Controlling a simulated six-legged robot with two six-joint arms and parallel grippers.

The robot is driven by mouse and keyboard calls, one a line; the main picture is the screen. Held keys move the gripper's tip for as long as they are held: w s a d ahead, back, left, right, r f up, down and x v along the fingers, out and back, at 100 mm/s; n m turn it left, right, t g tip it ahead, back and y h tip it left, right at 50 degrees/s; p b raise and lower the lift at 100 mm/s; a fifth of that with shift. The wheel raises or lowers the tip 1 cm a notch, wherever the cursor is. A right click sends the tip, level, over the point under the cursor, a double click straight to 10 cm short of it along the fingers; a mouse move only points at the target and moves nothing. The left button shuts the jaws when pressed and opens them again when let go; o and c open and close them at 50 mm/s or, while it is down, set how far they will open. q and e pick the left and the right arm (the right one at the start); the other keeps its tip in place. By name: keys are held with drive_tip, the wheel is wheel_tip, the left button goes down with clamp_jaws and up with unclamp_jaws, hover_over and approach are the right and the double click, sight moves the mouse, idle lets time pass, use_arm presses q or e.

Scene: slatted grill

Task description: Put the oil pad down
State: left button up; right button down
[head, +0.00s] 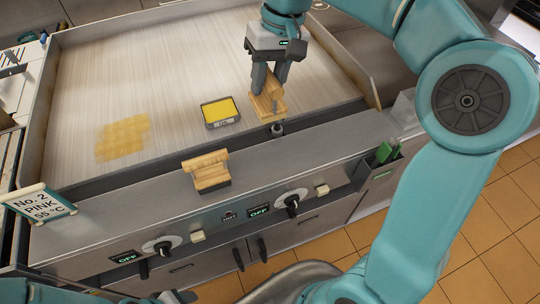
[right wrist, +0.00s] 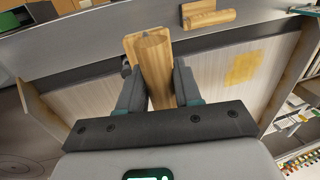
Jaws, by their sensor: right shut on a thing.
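My right gripper (head: 270,82) is shut on the wooden handle of the oil pad (head: 264,107), a light wooden block. It holds the pad over the front right part of the slatted grill plate (head: 180,80), near its front edge. I cannot tell whether the pad touches the plate. In the right wrist view the pad (right wrist: 153,60) sits between the two fingers. A small dark tray with yellow content (head: 221,112) stands on the plate left of the pad. My left gripper is not in view.
A second wooden-handled block (head: 207,171) rests on the front ledge. A yellowish patch (head: 122,138) lies on the plate at left. A sign (head: 40,204) stands at the front left corner. Knobs (head: 291,203) line the front panel. A holder with green items (head: 381,164) is at right.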

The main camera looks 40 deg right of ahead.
drive_tip(key=shift+s+d, duration=0.15)
drive_tip(key=shift+s, duration=0.2)
drive_tip(key=d+x, duration=0.1)
drive_tip(key=x, duration=0.5)
drive_tip(key=d+x, duration=0.1)
drive_tip(key=x, duration=0.5)
drive_tip(key=s+d+f+x, duration=0.1)
drive_tip(key=d+x, duration=0.1)
drive_tip(key=x, duration=0.5)
drive_tip(key=shift+r, duration=0.1)
drive_tip(key=shift+b, duration=0.3)
drive_tip(key=c, duration=0.8)
unclamp_jaws()
